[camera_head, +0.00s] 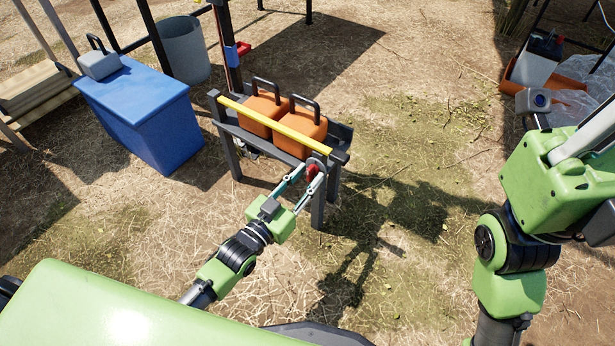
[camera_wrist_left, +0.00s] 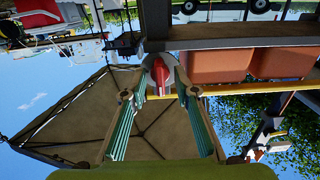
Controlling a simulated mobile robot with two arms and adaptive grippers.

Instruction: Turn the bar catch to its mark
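A steel rack (camera_head: 317,205) stands in the middle of the head view, with a long yellow bar (camera_head: 275,122) along its front top edge. A small red catch (camera_head: 313,171) sits below the bar near its right end. It also shows in the left wrist view (camera_wrist_left: 161,72), with a rounded grey part around it. My left gripper (camera_head: 302,178) reaches up to the rack's front. Its fingers are spread, one on each side of the red catch; contact is hard to tell. A mark is too small to make out. My right arm shows at the right, but its gripper is not visible.
Two orange containers (camera_head: 304,130) with black handles sit in the rack behind the bar. A blue chest (camera_head: 150,120) and a grey bin (camera_head: 186,52) stand to the left. An orange tray (camera_head: 565,66) lies at the far right. The ground right of the rack is clear.

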